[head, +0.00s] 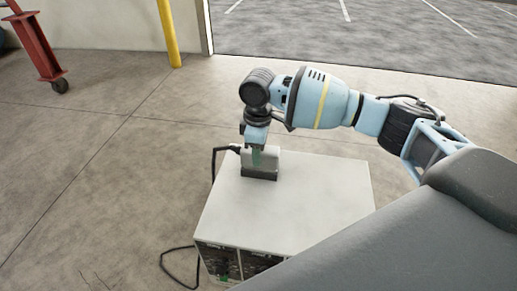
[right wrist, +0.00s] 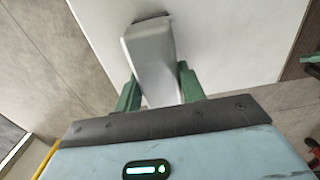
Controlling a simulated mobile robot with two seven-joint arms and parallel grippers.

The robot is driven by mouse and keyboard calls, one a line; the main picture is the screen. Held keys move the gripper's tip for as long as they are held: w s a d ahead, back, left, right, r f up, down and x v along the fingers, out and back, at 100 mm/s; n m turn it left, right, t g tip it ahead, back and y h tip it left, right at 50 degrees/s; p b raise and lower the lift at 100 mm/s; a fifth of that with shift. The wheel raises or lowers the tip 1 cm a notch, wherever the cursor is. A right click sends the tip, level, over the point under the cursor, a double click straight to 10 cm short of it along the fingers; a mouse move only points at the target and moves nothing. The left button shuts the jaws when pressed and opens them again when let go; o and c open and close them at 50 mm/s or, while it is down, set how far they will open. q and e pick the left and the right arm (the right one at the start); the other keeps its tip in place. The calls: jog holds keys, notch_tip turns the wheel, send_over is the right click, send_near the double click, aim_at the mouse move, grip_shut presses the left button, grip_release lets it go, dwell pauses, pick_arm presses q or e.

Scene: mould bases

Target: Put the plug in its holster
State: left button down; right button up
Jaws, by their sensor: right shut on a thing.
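The plug (head: 273,155) is a light grey block with a black cable at its left. It is upright over a dark, low block (head: 259,173) on the cabinet's white top, which seems to be the holster. I cannot tell how far the plug sits in it. My right gripper (head: 257,158) points down at the plug. In the right wrist view, its green fingers (right wrist: 159,84) are on both sides of the grey plug (right wrist: 149,48) and shut on it. A thin dark edge shows at the plug's far end. My left gripper is out of view.
The white-topped cabinet (head: 310,200) has clear room right of and in front of the plug. The black cable (head: 213,160) drops over its left edge to the floor. A yellow post (head: 168,35) and a red wheeled frame (head: 36,45) stand far back left.

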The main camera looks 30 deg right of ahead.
jog(key=shift+f, duration=0.4)
dwell(0.6)
jog(key=o, duration=1.4)
jog(key=shift+f, duration=0.1)
notch_tip(320, 180, up, 8)
jog(key=shift+f, duration=0.1)
